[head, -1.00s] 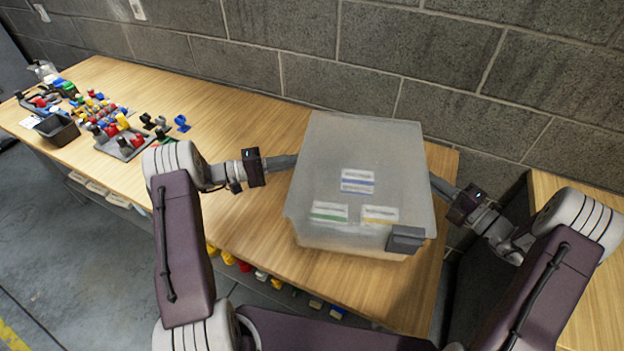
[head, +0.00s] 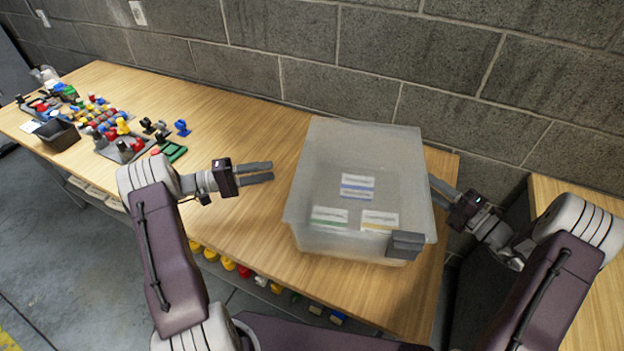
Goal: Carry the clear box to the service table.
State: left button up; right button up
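The clear box (head: 325,175) is a translucent bin standing on the wooden table. Three labelled packets (head: 357,187) show inside it, and a grey block (head: 405,243) is at its front right corner. My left gripper (head: 272,172) is to the left of the box, open, empty and apart from it. My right gripper (head: 434,182) is at the box's right side. Its fingertips are partly hidden by the box wall, so I cannot tell whether it is open or shut.
The wooden table (head: 250,120) is clear around the box's left. Another wooden surface (head: 590,290) is at the right, beyond a gap. A block wall (head: 420,60) stands behind.

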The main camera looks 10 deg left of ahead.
jog(key=v, duration=1.2)
